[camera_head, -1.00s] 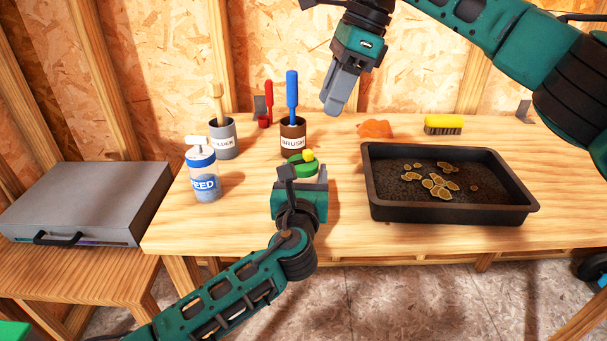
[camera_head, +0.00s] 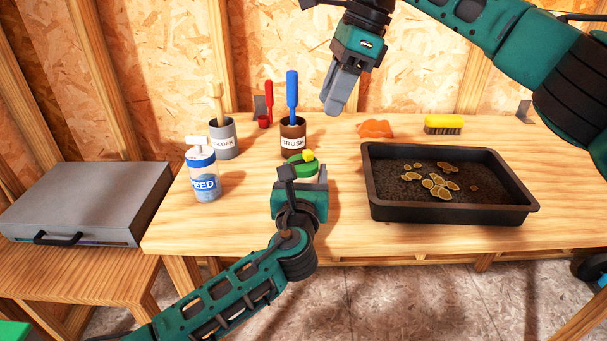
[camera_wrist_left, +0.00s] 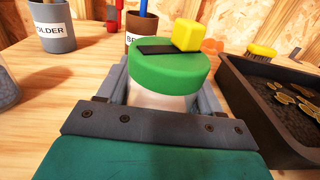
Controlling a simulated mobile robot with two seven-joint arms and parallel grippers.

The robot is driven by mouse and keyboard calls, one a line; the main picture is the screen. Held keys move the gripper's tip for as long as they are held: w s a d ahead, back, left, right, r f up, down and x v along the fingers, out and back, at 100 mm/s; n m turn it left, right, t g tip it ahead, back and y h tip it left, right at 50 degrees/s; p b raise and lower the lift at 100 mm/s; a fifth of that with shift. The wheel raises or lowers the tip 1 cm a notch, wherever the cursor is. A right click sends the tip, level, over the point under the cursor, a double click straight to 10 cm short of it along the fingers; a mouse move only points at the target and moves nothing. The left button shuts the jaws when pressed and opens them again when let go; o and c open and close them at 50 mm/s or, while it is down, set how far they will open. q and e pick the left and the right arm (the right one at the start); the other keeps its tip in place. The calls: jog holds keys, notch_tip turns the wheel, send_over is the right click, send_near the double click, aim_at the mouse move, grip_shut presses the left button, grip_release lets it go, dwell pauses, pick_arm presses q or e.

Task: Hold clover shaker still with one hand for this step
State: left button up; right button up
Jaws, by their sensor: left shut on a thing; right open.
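The clover shaker (camera_head: 301,168) stands upright on the workbench with a green lid and a yellow knob on top. In the left wrist view the shaker (camera_wrist_left: 169,75) shows its green lid, a dark strip on the lid and part of a pale body below. My left gripper (camera_head: 302,180) is shut on the shaker, a finger on each side of its body; the gripper hides most of the body. My right gripper (camera_head: 338,100) is open and empty, high above the back of the bench, apart from everything.
A black tray (camera_head: 450,213) of soil with yellowish patches lies right of the shaker. A brush cup (camera_head: 293,143), a cup marked with "OLDER" (camera_head: 224,146) and a blue-labelled feed bottle (camera_head: 204,187) stand left. An orange lump (camera_head: 375,128) and yellow brush (camera_head: 443,124) lie behind the tray.

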jog(key=shift+o, duration=0.2)
jog(key=n+h, duration=0.3)
jog(key=h, duration=0.1)
send_near(308, 151)
jog(key=shift+t, duration=0.3)
jog(key=f, duration=0.8)
jog(key=shift+s+f, duration=0.25)
jog(key=shift+s, duration=0.05)
grip_shut()
dwell(0.4)
